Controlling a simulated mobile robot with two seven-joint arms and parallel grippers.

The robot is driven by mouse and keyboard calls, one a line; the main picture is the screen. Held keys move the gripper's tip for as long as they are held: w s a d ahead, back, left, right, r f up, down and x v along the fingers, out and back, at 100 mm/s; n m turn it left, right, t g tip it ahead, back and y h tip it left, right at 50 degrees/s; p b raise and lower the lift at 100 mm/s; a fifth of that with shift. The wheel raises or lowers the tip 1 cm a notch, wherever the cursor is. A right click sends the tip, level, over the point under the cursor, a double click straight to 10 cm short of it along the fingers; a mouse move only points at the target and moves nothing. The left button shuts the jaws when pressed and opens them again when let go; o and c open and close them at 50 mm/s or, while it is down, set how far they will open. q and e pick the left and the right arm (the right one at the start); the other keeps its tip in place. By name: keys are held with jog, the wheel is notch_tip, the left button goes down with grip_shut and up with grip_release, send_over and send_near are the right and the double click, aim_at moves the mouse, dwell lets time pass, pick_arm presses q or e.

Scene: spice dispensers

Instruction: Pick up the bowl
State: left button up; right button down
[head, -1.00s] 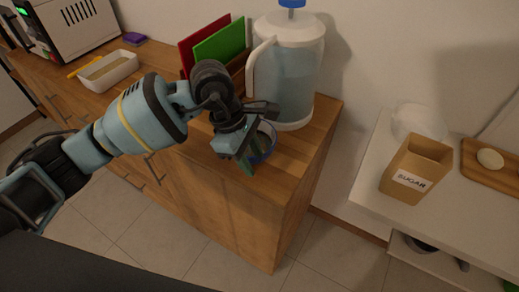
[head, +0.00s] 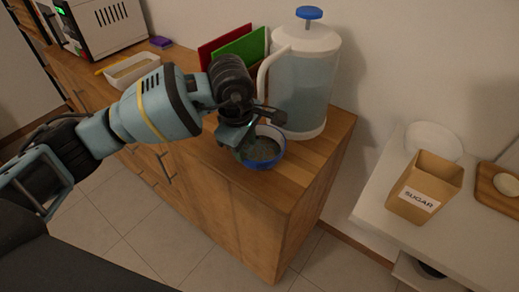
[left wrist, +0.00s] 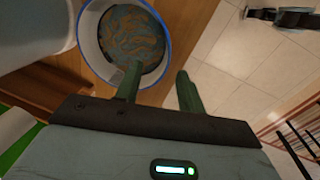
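The bowl (head: 264,165) has a blue outside and a pale inside. It stands upright on the wooden counter in front of the water dispenser. In the left wrist view the bowl (left wrist: 92,50) shows a patterned brown and grey-blue inside. My left gripper (head: 246,146) is at the bowl's left side in the head view and hides part of its rim. In the left wrist view my left gripper (left wrist: 158,74) is open, with one finger overlapping the bowl and the other outside its rim. Whether a finger touches the rim I cannot tell. My right gripper is not in view.
The water dispenser (head: 305,90) stands close behind the bowl. Red (head: 210,50) and green (head: 243,47) boards stand behind my left arm. A white tray (head: 133,70) is farther left. A sugar box (head: 424,188) stands on the separate white counter (head: 385,215) at right.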

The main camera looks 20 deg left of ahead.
aim_at(247, 157)
pick_arm(q)
jog(key=shift+w+d+f, duration=0.1)
jog(key=shift+f, duration=1.2)
jog(key=shift+w+f, duration=0.1)
jog(key=shift+f, duration=1.2)
jog(key=shift+c, duration=0.3)
grip_shut()
jog(key=shift+r, duration=0.1)
